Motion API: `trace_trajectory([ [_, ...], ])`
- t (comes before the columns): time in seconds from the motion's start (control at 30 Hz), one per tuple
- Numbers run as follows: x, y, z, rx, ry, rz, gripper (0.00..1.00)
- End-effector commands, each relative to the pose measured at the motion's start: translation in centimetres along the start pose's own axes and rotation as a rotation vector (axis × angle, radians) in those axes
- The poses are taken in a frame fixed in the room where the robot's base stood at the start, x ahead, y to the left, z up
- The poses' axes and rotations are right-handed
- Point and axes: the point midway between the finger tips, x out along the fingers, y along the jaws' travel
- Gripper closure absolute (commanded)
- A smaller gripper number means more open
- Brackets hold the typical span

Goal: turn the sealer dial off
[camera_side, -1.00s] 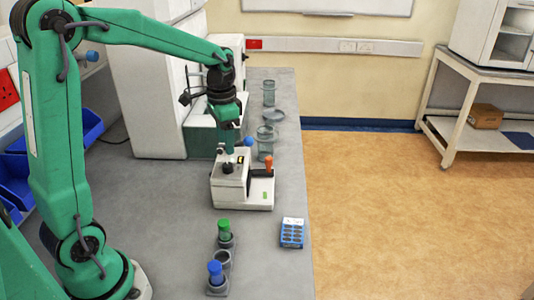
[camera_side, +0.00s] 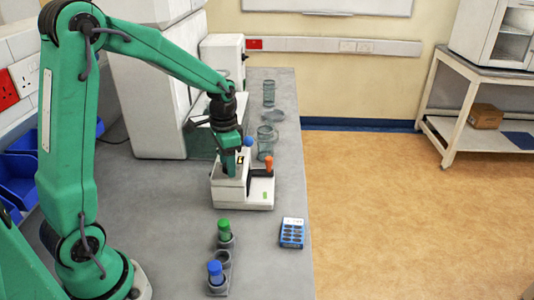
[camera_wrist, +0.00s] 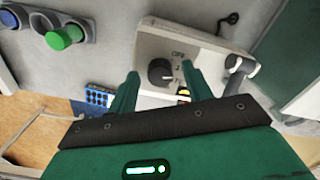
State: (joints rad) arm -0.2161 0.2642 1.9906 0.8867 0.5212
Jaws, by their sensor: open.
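The sealer (camera_side: 258,200) is a white machine on the grey bench in the side view. It also shows in the wrist view (camera_wrist: 205,45). Its dark round dial (camera_wrist: 160,72) sits on the top face, beside a printed OFF label (camera_wrist: 178,54). A small pale mark shows on the dial's right side, but I cannot tell for sure which setting it points to. My gripper (camera_wrist: 160,70) is open, with one green finger on each side of the dial. In the side view my gripper (camera_side: 232,172) is low over the sealer's left part and hides the dial.
An orange-topped handle (camera_side: 268,162) stands on the sealer's right side. Green-capped (camera_side: 224,227) and blue-capped (camera_side: 215,268) tubes stand in front in a grey holder. A blue keypad-like box (camera_side: 292,232) lies at the right edge. Clear jars (camera_side: 265,140) stand behind.

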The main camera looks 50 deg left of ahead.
Motion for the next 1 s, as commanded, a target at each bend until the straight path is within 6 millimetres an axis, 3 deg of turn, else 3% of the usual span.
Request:
trace_trajectory([
  [0.03,0.0,0.0,0.0,0.0,0.0,0.0,0.5],
  [0.27,-0.02,0.0,0.0,0.0,0.0,0.0,0.95],
  [0.67,-0.05,0.01,-0.01,-0.048,0.0,0.0,0.95],
  [1.0,-0.08,0.0,-0.02,-0.248,0.0,0.0,0.95],
])
